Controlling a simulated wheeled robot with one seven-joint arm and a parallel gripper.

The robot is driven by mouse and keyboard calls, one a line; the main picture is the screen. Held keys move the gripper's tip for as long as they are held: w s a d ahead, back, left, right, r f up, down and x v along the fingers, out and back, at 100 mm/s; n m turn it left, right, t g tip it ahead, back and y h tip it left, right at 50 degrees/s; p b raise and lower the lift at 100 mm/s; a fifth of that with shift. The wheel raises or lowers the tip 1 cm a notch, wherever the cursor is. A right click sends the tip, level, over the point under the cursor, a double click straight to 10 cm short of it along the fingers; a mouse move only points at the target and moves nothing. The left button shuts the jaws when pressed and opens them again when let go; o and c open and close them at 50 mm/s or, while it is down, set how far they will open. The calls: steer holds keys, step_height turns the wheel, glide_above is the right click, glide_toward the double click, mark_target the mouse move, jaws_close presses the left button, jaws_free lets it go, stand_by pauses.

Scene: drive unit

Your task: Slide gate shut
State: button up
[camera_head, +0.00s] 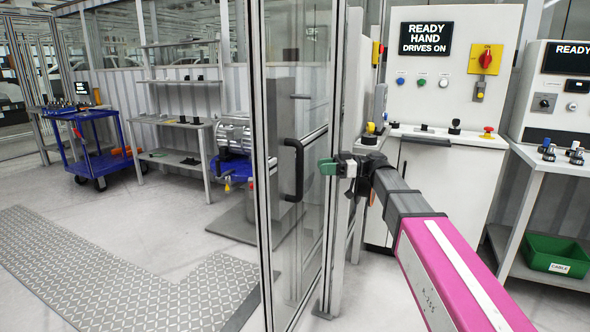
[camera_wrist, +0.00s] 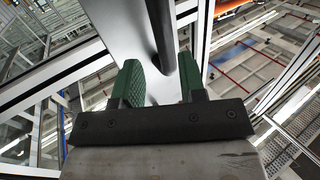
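The gate (camera_head: 312,90) is a tall clear panel in a pale metal frame, at the middle of the head view. Its black bar handle (camera_head: 298,170) stands upright on the panel. My gripper (camera_head: 328,167), with green fingertips, is just right of the handle in the head view. In the wrist view the two green fingers of my gripper (camera_wrist: 160,78) are apart, and the dark handle (camera_wrist: 167,55) shows beyond and between their tips. I see no finger closed on it. Whether a finger touches the handle I cannot tell.
A white control cabinet (camera_head: 455,65) reading "READY HAND DRIVES ON" stands right of the gate. A green bin (camera_head: 556,256) is at the lower right. A blue cart (camera_head: 95,125) and a shelf rack (camera_head: 180,122) stand at the left. The patterned floor plate (camera_head: 90,270) is clear.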

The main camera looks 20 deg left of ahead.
steer(key=s+a+g, duration=0.1)
steer(key=s+a, duration=0.3)
steer(key=a, duration=0.5)
steer(key=shift+s+n+h, duration=0.3)
steer(key=shift+s+n, duration=0.1)
steer(key=shift+s, duration=0.1)
jaws_close()
